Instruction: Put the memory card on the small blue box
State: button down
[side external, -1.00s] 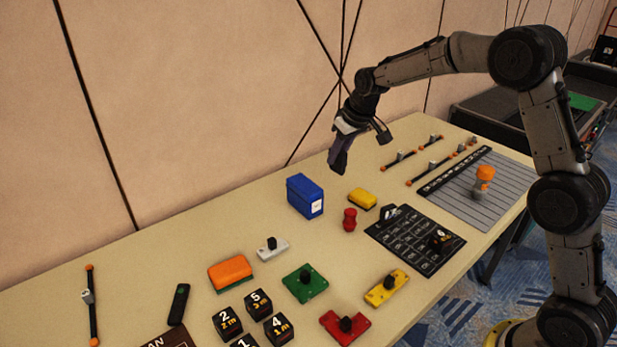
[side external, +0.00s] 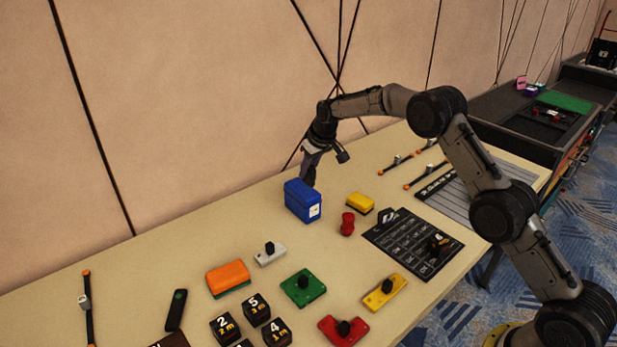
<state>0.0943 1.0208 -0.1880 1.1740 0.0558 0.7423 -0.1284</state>
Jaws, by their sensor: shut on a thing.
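The small blue box (side external: 303,203) stands upright on the table, with a white label on its right-hand face. My gripper (side external: 308,182) points down just above and behind the box's back right edge. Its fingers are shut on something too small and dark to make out. The box partly overlaps the fingertips, and I cannot tell whether they touch it. I cannot pick out the memory card anywhere on the table.
A yellow block (side external: 360,203) and a red spool-shaped piece (side external: 347,224) stand right of the box. A black printed mat (side external: 400,252) lies further right. A grey knobbed piece (side external: 270,255) and an orange sponge (side external: 228,278) lie in front. The table left of the box is clear.

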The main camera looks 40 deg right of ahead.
jog(key=shift+f, duration=1.3)
jog(key=shift+f, duration=0.1)
jog(key=c, duration=0.7)
grip_release()
jog(key=v, duration=1.2)
jog(key=shift+r, duration=0.25)
